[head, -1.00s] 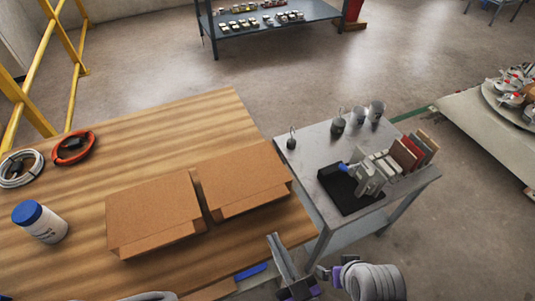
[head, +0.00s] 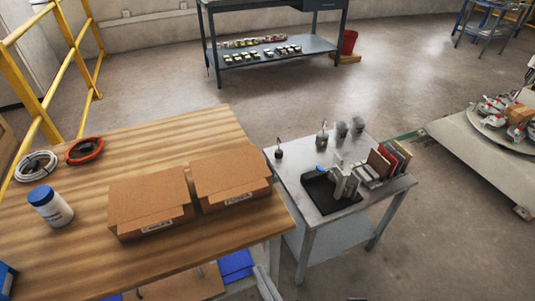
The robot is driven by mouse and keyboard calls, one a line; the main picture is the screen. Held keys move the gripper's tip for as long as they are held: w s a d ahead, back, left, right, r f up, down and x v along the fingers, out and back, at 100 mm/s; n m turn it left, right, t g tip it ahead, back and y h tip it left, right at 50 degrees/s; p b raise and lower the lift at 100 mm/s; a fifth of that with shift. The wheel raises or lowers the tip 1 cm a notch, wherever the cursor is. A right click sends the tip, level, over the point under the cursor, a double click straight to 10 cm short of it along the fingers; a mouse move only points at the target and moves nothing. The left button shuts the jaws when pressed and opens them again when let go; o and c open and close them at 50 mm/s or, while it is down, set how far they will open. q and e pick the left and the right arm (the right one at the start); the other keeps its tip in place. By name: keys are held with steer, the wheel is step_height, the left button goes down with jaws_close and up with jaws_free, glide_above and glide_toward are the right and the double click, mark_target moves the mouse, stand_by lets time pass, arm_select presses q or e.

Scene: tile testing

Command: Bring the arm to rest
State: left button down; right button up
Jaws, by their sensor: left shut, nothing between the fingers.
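The rest of that arm is mostly cut off by the bottom edge. My right gripper is not in view.
The wooden table (head: 190,133) carries two cardboard boxes (head: 150,195) (head: 230,174), a blue-capped jar (head: 50,206) and cable coils (head: 84,150). The metal table (head: 290,160) holds a black tray (head: 322,197), upright tiles (head: 385,162) and several cups. Open floor lies right of it.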

arm_select(q)
steer(key=w+a+f+m+g+h, duration=0.1)
steer(key=a+f+g, duration=0.3)
steer(key=a, duration=0.2)
steer(key=a+f+m+g, duration=0.1)
steer(key=a+f+g, duration=0.2)
steer(key=a, duration=0.3)
steer(key=s+a+m+g+h, duration=0.1)
steer(key=s+a+g+h, duration=0.3)
steer(key=s+a+h, duration=0.15)
step_height(320, 180, up, 23)
steer(key=d+t+h+p, duration=0.1)
steer(key=p, duration=1.9)
steer(key=shift+w, duration=0.45)
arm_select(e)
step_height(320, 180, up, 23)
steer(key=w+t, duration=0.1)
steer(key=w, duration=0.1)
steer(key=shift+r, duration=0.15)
arm_select(q)
steer(key=shift+r, duration=0.1)
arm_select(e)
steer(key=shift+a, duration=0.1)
